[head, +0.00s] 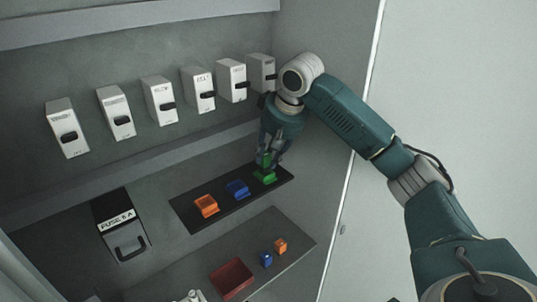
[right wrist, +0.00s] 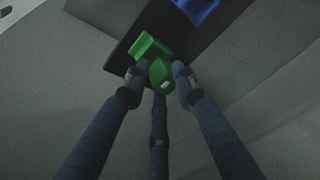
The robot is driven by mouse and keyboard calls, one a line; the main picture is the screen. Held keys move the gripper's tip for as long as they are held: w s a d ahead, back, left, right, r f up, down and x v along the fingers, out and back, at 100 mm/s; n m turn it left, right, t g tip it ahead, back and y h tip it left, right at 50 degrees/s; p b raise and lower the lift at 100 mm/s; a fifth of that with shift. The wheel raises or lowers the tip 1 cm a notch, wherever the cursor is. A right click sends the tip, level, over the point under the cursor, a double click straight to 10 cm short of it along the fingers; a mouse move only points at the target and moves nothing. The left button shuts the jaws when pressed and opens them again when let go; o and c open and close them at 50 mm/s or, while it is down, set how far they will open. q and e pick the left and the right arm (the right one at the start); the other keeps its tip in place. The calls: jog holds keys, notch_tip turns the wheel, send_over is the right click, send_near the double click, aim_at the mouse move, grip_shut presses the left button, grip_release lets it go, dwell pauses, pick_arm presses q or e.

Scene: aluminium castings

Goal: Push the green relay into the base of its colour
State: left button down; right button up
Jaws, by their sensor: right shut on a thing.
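The green relay (right wrist: 160,74) is held between the fingertips of my right gripper (right wrist: 160,82). In the head view the relay (head: 263,158) shows between the fingers of my right gripper (head: 270,155), just above the green base (head: 265,177). The green base is at the right end of a black strip (head: 222,217). In the right wrist view the green base (right wrist: 150,46) shows just beyond the relay, which partly overlaps it. I cannot tell whether relay and base touch.
The blue base (head: 238,189) and orange base (head: 206,206) sit on the same strip. Below, a grey shelf (head: 295,225) bears a blue relay (head: 266,259), an orange relay (head: 281,245) and a red bin (head: 231,279). White switch boxes (head: 159,100) line the back wall above.

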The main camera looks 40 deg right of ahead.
jog(key=shift+p, duration=0.3)
jog(key=shift+f+b, duration=0.55)
jog(key=shift+f, duration=0.75)
jog(key=o, duration=1.1)
jog(key=v, duration=1.2)
jog(key=shift+f, duration=0.1)
